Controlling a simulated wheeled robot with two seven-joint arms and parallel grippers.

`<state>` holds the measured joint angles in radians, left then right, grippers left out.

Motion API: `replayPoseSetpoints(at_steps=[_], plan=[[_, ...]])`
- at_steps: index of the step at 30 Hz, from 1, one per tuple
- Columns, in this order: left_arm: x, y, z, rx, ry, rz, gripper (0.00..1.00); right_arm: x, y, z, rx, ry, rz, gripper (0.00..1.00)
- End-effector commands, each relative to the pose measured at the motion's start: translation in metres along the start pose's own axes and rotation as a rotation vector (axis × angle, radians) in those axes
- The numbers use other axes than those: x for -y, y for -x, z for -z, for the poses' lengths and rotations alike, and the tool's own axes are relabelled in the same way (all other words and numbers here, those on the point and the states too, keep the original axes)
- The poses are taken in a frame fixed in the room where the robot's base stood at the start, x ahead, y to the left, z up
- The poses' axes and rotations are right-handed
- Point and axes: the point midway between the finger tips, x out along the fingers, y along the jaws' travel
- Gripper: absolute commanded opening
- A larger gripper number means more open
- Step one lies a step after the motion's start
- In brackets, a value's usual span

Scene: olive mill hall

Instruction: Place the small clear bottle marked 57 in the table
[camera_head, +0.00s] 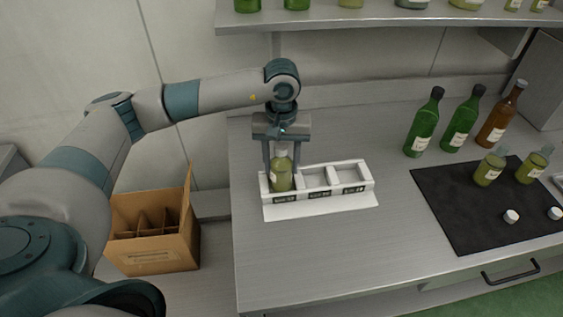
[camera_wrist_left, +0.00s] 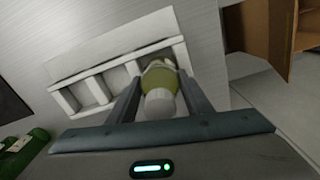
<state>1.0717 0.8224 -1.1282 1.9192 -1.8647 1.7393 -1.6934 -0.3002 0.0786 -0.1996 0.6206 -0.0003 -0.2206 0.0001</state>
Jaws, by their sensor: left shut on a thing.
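My left gripper (camera_head: 282,176) points down and is shut on a small clear bottle (camera_head: 281,172) with yellow-green contents and a pale cap. The bottle is upright at the left compartment of a white three-compartment rack (camera_head: 322,212) on the table (camera_head: 300,255). In the left wrist view the bottle (camera_wrist_left: 160,84) is between the two fingers, at the end compartment of the rack (camera_wrist_left: 112,68). I cannot tell whether its base touches the rack floor. The number on its label is not readable. The other two compartments look empty. My right gripper is out of view.
Two small green-yellow bottles (camera_head: 490,167) and two white caps (camera_head: 511,216) are on a dark mat (camera_head: 455,205) at right. Tall bottles (camera_head: 424,122) stand behind it. A cardboard box (camera_head: 152,255) with dividers is left of the table. A shelf (camera_head: 370,20) with bottles hangs above.

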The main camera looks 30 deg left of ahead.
Motion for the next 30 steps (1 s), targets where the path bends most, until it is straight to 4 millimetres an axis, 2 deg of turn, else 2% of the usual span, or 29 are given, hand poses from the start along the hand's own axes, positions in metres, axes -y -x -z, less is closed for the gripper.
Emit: replayPoseSetpoints(at_steps=[3,17,18,20,30], plan=[[0.0,-0.008,0.0,0.0,-0.001,-0.001,0.12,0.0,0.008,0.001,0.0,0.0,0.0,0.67],[-0.001,-0.015,0.0,-0.002,-0.001,-0.002,0.12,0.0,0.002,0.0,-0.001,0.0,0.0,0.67],[0.0,-0.016,0.0,-0.001,-0.001,-0.001,0.48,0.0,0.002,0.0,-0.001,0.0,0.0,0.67],[0.0,-0.015,0.0,-0.001,-0.001,-0.001,0.62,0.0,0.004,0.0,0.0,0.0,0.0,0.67],[0.0,-0.014,0.0,-0.001,-0.001,-0.001,0.64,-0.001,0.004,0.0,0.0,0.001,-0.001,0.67]])
